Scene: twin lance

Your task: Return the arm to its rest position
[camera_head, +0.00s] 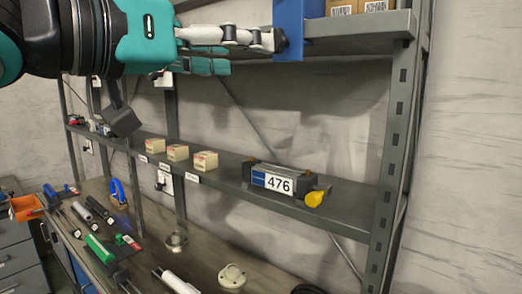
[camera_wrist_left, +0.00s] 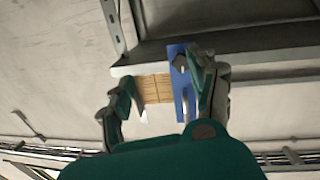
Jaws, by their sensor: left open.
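My left arm comes in from the upper left in the head view, a teal and black wrist ahead of a pale, jointed gripper (camera_head: 240,50). The gripper is raised at the height of the upper shelf (camera_head: 350,30) and is open. One fingertip lies close to a blue panel (camera_head: 289,25) at the shelf's left end; I cannot tell whether they touch. In the left wrist view the gripper (camera_wrist_left: 160,78) has its fingers spread with nothing held between them. The blue panel (camera_wrist_left: 177,60) shows behind its right finger. My right gripper is not in view.
Cardboard boxes (camera_head: 376,6) stand on the upper shelf. The lower shelf (camera_head: 345,205) holds a grey unit labelled 476 (camera_head: 278,180) with a yellow knob, and several small cream boxes (camera_head: 205,161). Tools lie on the workbench (camera_head: 205,245) below. A metal upright (camera_head: 400,110) stands right.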

